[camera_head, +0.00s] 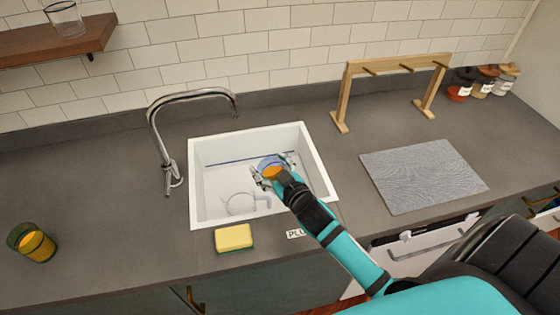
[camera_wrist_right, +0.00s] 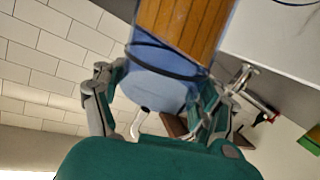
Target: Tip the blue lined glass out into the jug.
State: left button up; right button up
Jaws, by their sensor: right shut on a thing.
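The blue lined glass (camera_head: 271,162) is held over the sink, with orange contents showing inside. My right gripper (camera_head: 273,170) is shut on it. In the right wrist view the blue glass (camera_wrist_right: 158,88) has a dark line around it and sits between the fingers (camera_wrist_right: 160,100), with orange filling its upper part in the picture. The clear jug (camera_head: 238,204) with a handle stands in the sink, to the lower left of the held glass and apart from it. How far the glass is tilted is hard to tell. My left gripper is out of view.
The white sink (camera_head: 197,180) has raised walls around the jug. A tap (camera_head: 165,150) stands at its left, a yellow sponge (camera_head: 234,237) in front. A green-tinted glass with yellow contents (camera_head: 35,244) is far left. A grey board (camera_head: 425,175) and wooden rack (camera_head: 345,95) are right.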

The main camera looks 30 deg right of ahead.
aim_at(260, 169)
jog(key=shift+w+a+f+n+g+h, duration=0.25)
jog(key=shift+w+a+f+n, duration=0.2)
jog(key=shift+a, duration=0.15)
jog(key=shift+w+a+f+n+g+h, duration=0.15)
jog(key=shift+w+a+f+n+g, duration=0.15)
jog(key=shift+a+f+n, duration=0.25)
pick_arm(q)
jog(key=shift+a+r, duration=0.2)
pick_arm(e)
jog(key=shift+w+a+f+n+g+h, duration=0.25)
jog(key=shift+a+f+n+g, duration=0.2)
jog(key=shift+f, duration=0.2)
jog(key=shift+w+a+f+n+g+h, duration=0.25)
jog(key=shift+a+f+n, duration=0.1)
jog(key=shift+a+f, duration=0.2)
pick_arm(q)
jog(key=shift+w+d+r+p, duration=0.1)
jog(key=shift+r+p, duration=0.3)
jog(key=shift+p, duration=0.05)
pick_arm(e)
jog(key=shift+w+a+f+n+g+h, duration=0.2)
jog(key=shift+a+f+n+h, duration=0.1)
jog(key=shift+f+n, duration=0.15)
jog(key=shift+w+a+f+n+g+h, duration=0.15)
jog(key=shift+a+f+n+h, duration=0.15)
jog(key=shift+f, duration=0.2)
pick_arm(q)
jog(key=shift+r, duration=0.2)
pick_arm(e)
jog(key=shift+r, duration=0.1)
